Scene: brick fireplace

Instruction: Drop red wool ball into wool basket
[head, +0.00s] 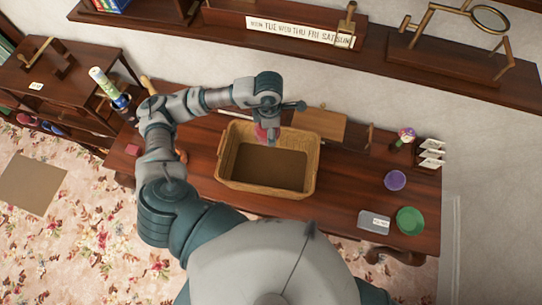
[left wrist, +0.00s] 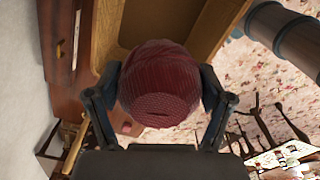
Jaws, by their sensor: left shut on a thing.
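The wool basket (head: 226,172) is a tan, rectangular open container on the dark wooden table. In the head view my left gripper (head: 264,138) is over the far rim of the basket, left of its middle. The red wool ball (head: 261,133) shows only partly there, as a reddish patch under the wrist. In the left wrist view my left gripper (left wrist: 158,95) is shut on the ball (left wrist: 160,85), one finger on each side. The basket's inside and rim (left wrist: 205,30) show beyond the ball. My right gripper is not in view.
On the table (head: 345,195), a purple disc (head: 395,181), a green dish (head: 410,220) and a grey card (head: 374,222) lie to the right. A wooden box (head: 320,124) stands behind the basket. A shelf (head: 380,62) runs along the wall above.

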